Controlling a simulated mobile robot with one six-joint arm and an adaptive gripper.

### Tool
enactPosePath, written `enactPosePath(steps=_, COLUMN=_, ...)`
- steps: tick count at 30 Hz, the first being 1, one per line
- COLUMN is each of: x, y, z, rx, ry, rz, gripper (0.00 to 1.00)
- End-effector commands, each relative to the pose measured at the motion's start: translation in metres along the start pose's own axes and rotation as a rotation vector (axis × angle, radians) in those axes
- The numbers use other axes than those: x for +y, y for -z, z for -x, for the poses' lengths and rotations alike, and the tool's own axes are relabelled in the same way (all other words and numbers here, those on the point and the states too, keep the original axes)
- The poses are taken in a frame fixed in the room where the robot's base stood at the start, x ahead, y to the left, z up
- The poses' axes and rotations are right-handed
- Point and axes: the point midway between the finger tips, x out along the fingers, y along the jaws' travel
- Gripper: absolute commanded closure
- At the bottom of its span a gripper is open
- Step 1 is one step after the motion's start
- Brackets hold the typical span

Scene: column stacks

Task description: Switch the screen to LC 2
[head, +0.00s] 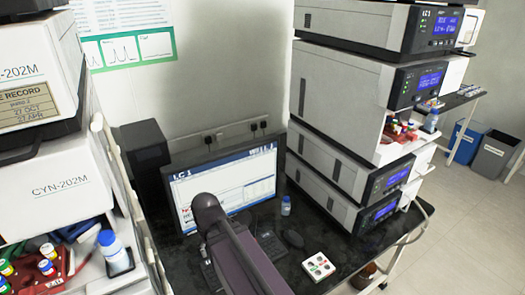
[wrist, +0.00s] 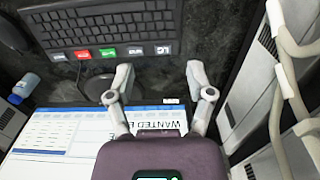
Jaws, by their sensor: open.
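The screen (head: 240,180) stands on the dark bench in the head view and reads "LC 1" at its top left. Its lower part is covered by my arm. It also shows upside down in the wrist view (wrist: 60,135). The keyboard (head: 268,247) lies in front of the screen, partly behind my arm.
A small bottle (head: 286,206) stands beside the screen. Stacks of instruments rise on both sides. Pale hoses (wrist: 280,70) run along one side in the wrist view.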

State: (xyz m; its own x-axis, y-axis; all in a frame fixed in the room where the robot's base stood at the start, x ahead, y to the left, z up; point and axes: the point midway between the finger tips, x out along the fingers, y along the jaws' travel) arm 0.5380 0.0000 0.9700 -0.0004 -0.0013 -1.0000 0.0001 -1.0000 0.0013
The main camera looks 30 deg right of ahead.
Motion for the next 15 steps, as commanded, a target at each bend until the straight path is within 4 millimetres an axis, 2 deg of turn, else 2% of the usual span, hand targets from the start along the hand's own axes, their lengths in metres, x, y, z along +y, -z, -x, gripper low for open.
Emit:
enactPosePath(steps=1, x=0.0000, y=0.0000, z=0.0000, rx=0.000, ry=0.000, rz=0.000, gripper=0.38)
enactPosePath(steps=7, x=0.0000, y=0.0000, z=0.0000, rx=0.000, ry=0.000, rz=0.000, gripper=0.97)
enactPosePath(steps=8, x=0.0000, y=0.0000, z=0.0000, rx=0.000, ry=0.000, rz=0.000, gripper=1.00)
enactPosePath(steps=15, x=0.0000, y=0.0000, z=0.0000, rx=0.000, ry=0.000, rz=0.000, gripper=1.00)
